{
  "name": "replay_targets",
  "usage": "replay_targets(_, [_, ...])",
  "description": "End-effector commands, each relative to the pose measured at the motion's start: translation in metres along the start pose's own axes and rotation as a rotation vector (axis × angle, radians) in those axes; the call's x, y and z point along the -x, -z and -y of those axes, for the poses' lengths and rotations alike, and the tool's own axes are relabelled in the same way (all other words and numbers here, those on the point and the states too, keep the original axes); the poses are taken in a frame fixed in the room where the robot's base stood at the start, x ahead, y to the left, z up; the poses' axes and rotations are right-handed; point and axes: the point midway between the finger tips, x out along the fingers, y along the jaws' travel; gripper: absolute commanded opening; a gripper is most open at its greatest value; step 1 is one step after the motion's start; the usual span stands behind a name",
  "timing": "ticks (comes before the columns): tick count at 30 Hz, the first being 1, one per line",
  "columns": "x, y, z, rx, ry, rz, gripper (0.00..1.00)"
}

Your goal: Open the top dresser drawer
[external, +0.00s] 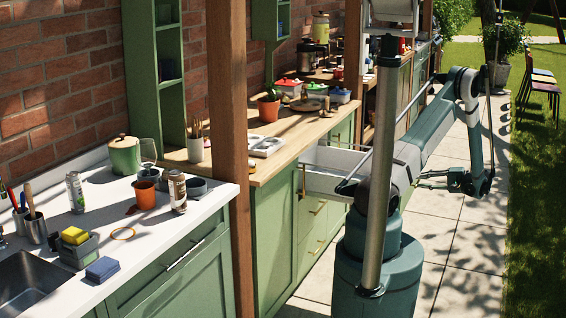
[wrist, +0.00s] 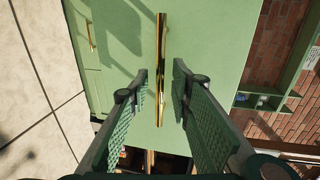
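The green dresser (external: 276,218) stands under the wooden counter. Its top drawer (external: 330,180) is pulled out in the external view, showing a pale box; my arm and a post hide much of its front. In the wrist view a green front (wrist: 215,35) fills the middle, with a long gold handle (wrist: 161,30) on it. My gripper (wrist: 161,72) is open, with one finger on each side of the handle and gaps visible. In the external view my gripper (external: 440,182) is small, dark and points left toward the drawer.
More gold-handled fronts (external: 317,208) sit below the drawer. A metal post (external: 380,170) and wooden post (external: 229,130) stand in front of the counters. Pots, a plant (external: 269,107) and a muffin tray (external: 266,146) stand on the wooden counter. The paving (external: 440,225) is clear.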

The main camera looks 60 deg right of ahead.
Motion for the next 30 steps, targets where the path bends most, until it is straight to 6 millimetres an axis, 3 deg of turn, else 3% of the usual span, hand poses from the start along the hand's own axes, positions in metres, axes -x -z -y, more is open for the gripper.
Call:
replay_targets(9, [0.040, 0.000, 0.000, -0.001, 0.000, -0.001, 0.22])
replay_targets(15, [0.056, 0.000, 0.000, 0.000, 0.000, 0.000, 0.22])
replay_targets(30, [0.059, 0.000, 0.000, 0.000, 0.000, 0.001, 0.22])
